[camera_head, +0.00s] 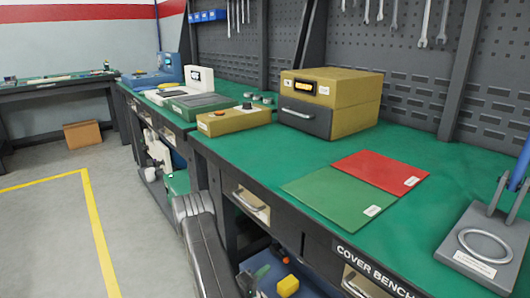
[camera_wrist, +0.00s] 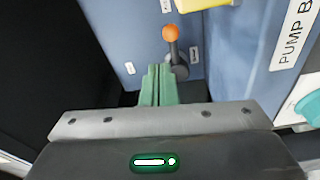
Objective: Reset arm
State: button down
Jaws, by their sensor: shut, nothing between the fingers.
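In the wrist view my gripper (camera_wrist: 158,72) has its two green fingers together, with nothing between them. Just beyond the fingertips, in the picture, is a lever with an orange knob (camera_wrist: 170,34) on a blue surface; I cannot tell whether they touch. In the head view my grey arm (camera_head: 197,235) reaches down along the front of the bench, beside the drawers.
A blue panel marked "PUMP B" (camera_wrist: 288,45) and a teal knob (camera_wrist: 307,104) are close on the right in the wrist view. The cover bench (camera_head: 245,160) carries a gold box (camera_head: 345,88), a green mat (camera_head: 335,193), and a red mat (camera_head: 382,170). Open floor (camera_head: 45,240) lies left.

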jog(key=b+x, duration=0.1)
jog(key=x, duration=0.6)
jog(key=shift+w+d+b, duration=0.1)
jog(key=shift+w+b, duration=0.05)
jog(key=shift+b, duration=0.2)
